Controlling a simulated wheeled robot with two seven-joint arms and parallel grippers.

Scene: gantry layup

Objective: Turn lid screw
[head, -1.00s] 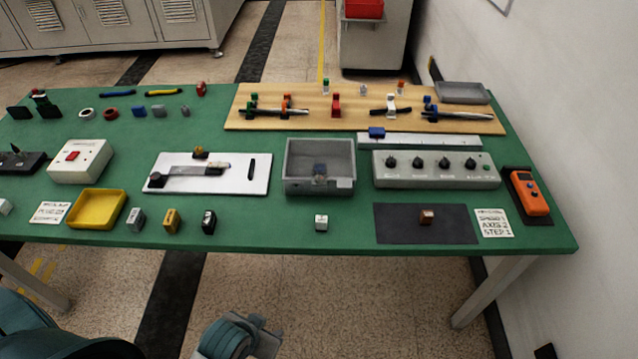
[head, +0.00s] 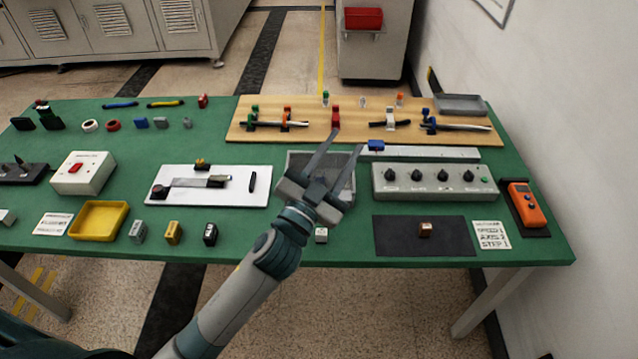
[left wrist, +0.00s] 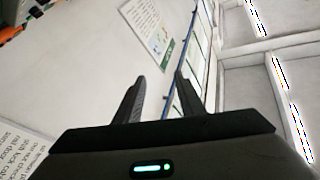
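My left gripper (head: 340,148) is raised in front of and over the grey open bin (head: 295,162) at the middle of the table. Its two fingers are apart and nothing shows between them. I cannot clearly make out a lid screw. A white board (head: 225,198) left of the bin carries a grey bar with a black round end. My right gripper is not in view.
A grey box with several black knobs (head: 435,182) stands right of the bin. A wooden board (head: 250,128) with coloured clamps lies behind. A yellow tray (head: 98,221), small blocks and a dark mat (head: 395,240) are near the front edge. Green tabletop is free between them.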

